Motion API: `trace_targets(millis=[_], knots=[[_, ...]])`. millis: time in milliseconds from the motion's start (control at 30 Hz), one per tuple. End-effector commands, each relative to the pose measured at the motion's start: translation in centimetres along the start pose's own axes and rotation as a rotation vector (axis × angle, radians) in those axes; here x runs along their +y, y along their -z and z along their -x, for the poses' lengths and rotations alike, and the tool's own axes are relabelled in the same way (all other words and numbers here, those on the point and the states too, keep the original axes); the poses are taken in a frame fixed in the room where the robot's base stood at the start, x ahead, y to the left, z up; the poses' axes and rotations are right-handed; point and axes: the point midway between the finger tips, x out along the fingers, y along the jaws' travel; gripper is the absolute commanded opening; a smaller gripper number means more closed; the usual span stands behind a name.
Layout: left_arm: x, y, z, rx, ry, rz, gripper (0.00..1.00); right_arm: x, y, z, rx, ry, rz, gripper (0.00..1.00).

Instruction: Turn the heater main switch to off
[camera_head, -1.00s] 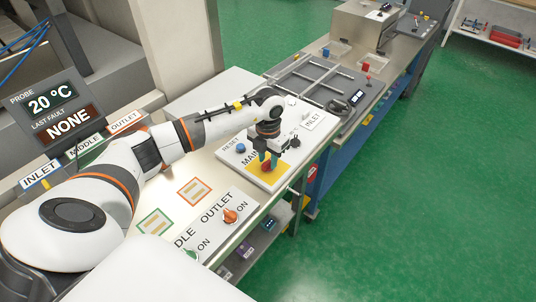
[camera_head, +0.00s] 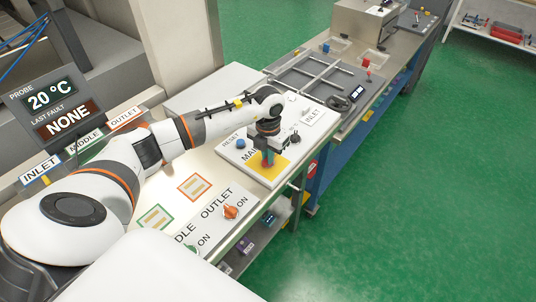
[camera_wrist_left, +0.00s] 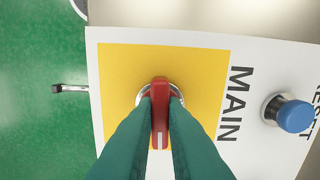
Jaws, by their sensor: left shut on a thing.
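The heater main switch is a red handle (camera_wrist_left: 160,105) on a yellow square (camera_wrist_left: 118,75) beside the word MAIN, on a white panel (camera_head: 236,150). In the left wrist view its white mark points toward the bottom of the picture. My left gripper (camera_wrist_left: 158,125) has its two green fingers shut on the red handle, one on each side. In the head view the left gripper (camera_head: 267,158) points down over the yellow square and mostly hides the switch. My right gripper is in neither view.
A blue RESET button (camera_wrist_left: 293,115) stands beside the MAIN label. An orange OUTLET knob (camera_head: 231,212) and a green MIDDLE knob (camera_head: 192,248) are nearer on the bench. A display (camera_head: 52,105) reads 20 °C and NONE. Green floor lies open to the right.

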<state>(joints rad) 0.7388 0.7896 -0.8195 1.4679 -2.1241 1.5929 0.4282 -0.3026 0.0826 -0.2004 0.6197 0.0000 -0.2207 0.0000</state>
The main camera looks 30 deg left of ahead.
Motion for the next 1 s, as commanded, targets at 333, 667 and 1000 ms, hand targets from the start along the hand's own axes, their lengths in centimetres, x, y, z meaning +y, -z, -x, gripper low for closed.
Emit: trace_targets(millis=[333, 667, 1000], knots=[[0.0, 0.1, -0.1, 0.001, 0.001, 0.247, 0.00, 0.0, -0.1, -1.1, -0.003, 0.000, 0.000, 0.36], [0.0, 0.0, 0.0, 0.001, 0.000, 0.560, 0.00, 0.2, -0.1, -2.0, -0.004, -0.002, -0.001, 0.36], [0.0, 0.1, 0.0, 0.001, -0.001, 0.883, 0.00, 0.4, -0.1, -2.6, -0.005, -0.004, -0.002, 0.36]])
